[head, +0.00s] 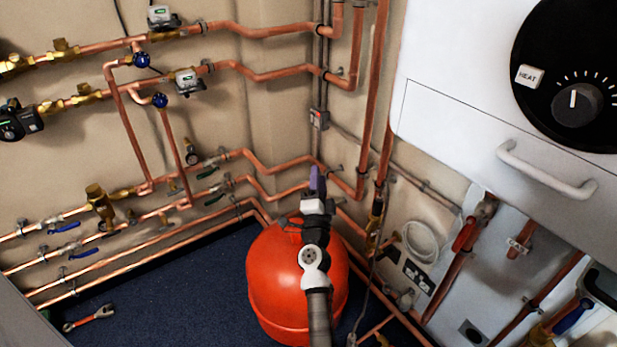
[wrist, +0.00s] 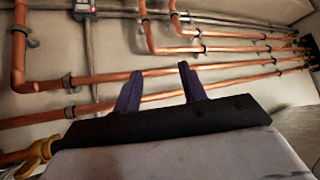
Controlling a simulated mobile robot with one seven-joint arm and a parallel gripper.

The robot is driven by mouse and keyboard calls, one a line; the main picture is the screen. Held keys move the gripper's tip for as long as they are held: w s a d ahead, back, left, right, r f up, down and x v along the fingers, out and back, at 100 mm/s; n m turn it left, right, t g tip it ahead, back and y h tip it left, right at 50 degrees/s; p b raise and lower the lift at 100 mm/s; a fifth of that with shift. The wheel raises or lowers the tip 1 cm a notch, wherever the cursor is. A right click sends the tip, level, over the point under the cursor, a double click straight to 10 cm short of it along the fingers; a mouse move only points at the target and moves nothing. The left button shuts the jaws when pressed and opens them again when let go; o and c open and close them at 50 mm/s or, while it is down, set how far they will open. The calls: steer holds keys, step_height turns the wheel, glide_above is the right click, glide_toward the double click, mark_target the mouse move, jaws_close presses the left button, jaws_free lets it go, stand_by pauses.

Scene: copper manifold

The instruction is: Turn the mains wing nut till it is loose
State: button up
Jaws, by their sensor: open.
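My gripper (head: 317,182) shows in the head view with its purple fingers pointing up and away, in front of the room corner and over the red vessel in the picture. In the wrist view the two purple fingers of my gripper (wrist: 161,88) stand apart with nothing between them. I cannot pick out the mains wing nut for certain in either view. A brass fitting (wrist: 38,155) with wing-like shapes is cut off at the lower left of the wrist view. Brass valve parts (head: 375,220) sit on the pipe right of my gripper in the head view; their details are too small to tell.
A red pressure vessel (head: 268,285) stands on the dark blue floor (head: 170,285) behind my arm. Copper pipes (head: 265,73) run along both walls. A white boiler (head: 450,120) juts out at the right. A wrench (head: 90,318) lies on the floor at left.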

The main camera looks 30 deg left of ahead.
steer(key=shift+s+a+r+y, duration=0.25)
steer(key=shift+a+r+y, duration=0.05)
steer(key=shift+a+r, duration=0.2)
